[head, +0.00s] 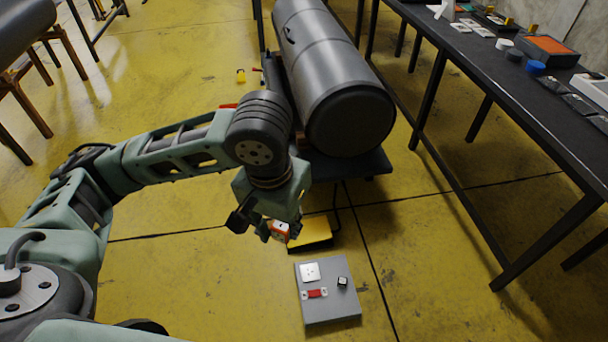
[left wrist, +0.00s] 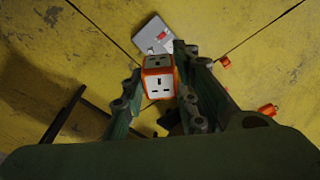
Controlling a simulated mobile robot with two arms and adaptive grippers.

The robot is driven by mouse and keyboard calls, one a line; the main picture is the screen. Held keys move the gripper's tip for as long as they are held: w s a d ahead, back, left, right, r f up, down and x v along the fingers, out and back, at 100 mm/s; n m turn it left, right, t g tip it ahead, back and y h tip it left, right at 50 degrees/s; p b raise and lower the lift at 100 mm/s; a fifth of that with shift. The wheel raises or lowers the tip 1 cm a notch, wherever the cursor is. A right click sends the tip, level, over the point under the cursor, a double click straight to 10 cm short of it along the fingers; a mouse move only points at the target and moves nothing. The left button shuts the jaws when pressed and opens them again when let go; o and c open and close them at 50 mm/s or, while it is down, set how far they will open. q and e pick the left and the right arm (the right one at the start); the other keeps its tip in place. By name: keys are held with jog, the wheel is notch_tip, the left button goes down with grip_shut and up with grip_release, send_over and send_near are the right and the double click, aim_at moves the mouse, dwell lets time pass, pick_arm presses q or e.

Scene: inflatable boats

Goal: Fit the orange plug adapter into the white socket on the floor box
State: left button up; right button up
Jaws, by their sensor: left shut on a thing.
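The orange plug adapter (head: 280,229), with white faces, is held in my left gripper (head: 264,226) above the floor, up and left of the floor box. In the left wrist view the adapter (left wrist: 158,84) sits between the two fingers of my left gripper (left wrist: 160,72), its slotted white faces towards the camera. Its pins are not visible. The grey floor box (head: 332,309) lies flat on the yellow floor. The white socket (head: 310,271) is at its upper left corner, apart from the adapter. In the left wrist view the box (left wrist: 150,31) is partly hidden behind the adapter and a finger. My right gripper is not in view.
A red part (head: 315,293) and a black knob (head: 342,281) share the box top. A yellow box (head: 315,231) lies just behind. A large grey cylinder (head: 335,85) rests on a low stand. A long black table (head: 500,85) runs along the right. Floor around the box's front is clear.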

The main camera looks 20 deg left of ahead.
pick_arm(q)
jog(key=w+d+r+m+h, duration=0.1)
jog(key=w+d+r+m, duration=0.3)
jog(key=d+r+m, duration=0.3)
jog(key=d+r, duration=0.2)
jog(key=d, duration=0.3)
jog(key=shift+d+r+m, duration=0.4)
jog(key=w+d+f+m, duration=0.4)
jog(key=f, duration=0.1)
jog(key=shift+m+g, duration=0.3)
jog(key=shift+g, duration=0.1)
jog(key=s+a+r+n, duration=0.6)
jog(key=a+r+n, duration=0.2)
jog(key=r, duration=0.2)
jog(key=shift+t, duration=0.3)
jog(key=w+d+n+y, duration=0.1)
jog(key=w+d+n, duration=0.3)
jog(key=w+d, duration=0.4)
jog(key=shift+d+n, duration=0.3)
jog(key=shift+d, duration=0.7)
